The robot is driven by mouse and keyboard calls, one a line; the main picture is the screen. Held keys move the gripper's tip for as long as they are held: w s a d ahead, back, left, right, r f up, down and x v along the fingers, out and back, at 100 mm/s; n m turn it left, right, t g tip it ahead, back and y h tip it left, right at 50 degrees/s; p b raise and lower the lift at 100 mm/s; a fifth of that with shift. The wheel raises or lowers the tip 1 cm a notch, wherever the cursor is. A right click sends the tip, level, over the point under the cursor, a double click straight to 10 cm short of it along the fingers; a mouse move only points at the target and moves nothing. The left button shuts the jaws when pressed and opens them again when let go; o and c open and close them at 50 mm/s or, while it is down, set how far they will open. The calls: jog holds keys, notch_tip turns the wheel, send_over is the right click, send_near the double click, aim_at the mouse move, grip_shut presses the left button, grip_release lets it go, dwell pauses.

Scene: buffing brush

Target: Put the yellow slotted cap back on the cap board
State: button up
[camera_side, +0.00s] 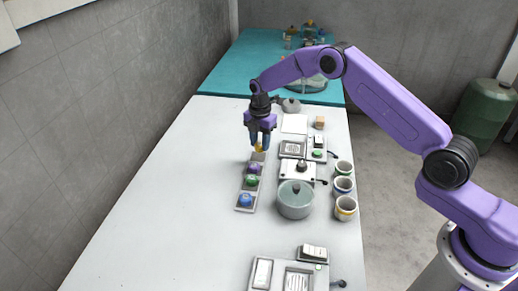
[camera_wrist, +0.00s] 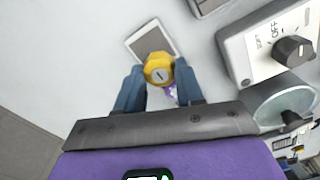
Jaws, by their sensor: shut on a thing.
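My gripper (camera_side: 260,141) is shut on the yellow slotted cap (camera_wrist: 158,70), which shows small below the fingers in the side view (camera_side: 259,148). The cap board (camera_side: 258,157) is a narrow grey strip on the table, with a purple cap (camera_side: 253,168), a green cap (camera_side: 251,181) and a blue cap (camera_side: 245,200) on it. The yellow cap is at the board's far end, beyond the purple cap. In the wrist view the bare end of the board (camera_wrist: 151,40) shows past the cap. The underside of the cap is hidden, so I cannot tell whether it touches the board.
A lidded pot (camera_side: 296,200) stands right of the board. A box with a dial (camera_side: 298,171) is behind it. Several mugs (camera_side: 343,186) line the right edge. A switch panel (camera_side: 290,275) lies at the front. The table's left side is clear.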

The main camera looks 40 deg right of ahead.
aim_at(259, 143)
jog(key=shift+w+f, duration=0.2)
jog(key=shift+f, duration=1.6)
jog(key=shift+f, duration=0.15)
jog(key=o, duration=1.1)
